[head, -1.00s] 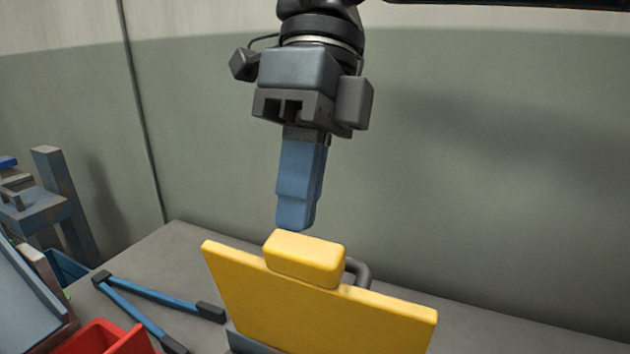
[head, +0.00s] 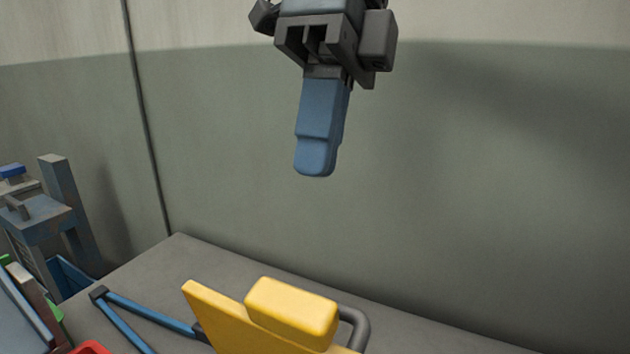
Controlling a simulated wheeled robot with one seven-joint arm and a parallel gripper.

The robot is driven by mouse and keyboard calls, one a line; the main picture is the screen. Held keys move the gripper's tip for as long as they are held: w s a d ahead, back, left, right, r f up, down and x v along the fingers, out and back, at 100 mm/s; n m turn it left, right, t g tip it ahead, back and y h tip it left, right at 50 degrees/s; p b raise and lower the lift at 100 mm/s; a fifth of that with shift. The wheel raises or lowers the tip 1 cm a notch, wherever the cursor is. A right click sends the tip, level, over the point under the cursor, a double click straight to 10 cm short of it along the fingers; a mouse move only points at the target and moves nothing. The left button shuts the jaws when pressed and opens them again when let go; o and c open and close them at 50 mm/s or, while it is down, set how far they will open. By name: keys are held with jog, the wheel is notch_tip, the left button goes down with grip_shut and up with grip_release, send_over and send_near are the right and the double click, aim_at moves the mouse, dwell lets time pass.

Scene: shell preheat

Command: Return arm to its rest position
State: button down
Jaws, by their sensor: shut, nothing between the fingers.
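My gripper (head: 314,172) hangs at the upper middle of the head view, pointing down. Its blue fingers are shut together with nothing between them. It is above a yellow panel (head: 215,318) topped by a yellow block (head: 291,312), with a clear gap between the fingertips and the block. The lower part of the panel is cut off by the frame's bottom edge. The upper part of my arm is out of view.
A grey table (head: 178,262) runs along a grey-green wall (head: 480,200). A dark curved handle (head: 359,325) shows behind the yellow block. Blue bars (head: 150,313), a red container (head: 90,348) and a blue-grey stand (head: 40,220) are at left. The space around my gripper is clear.

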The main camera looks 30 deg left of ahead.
jog(key=shift+s+v, duration=0.2)
jog(key=shift+v, duration=0.9)
jog(key=shift+s+v, duration=0.2)
jog(key=shift+v, duration=0.9)
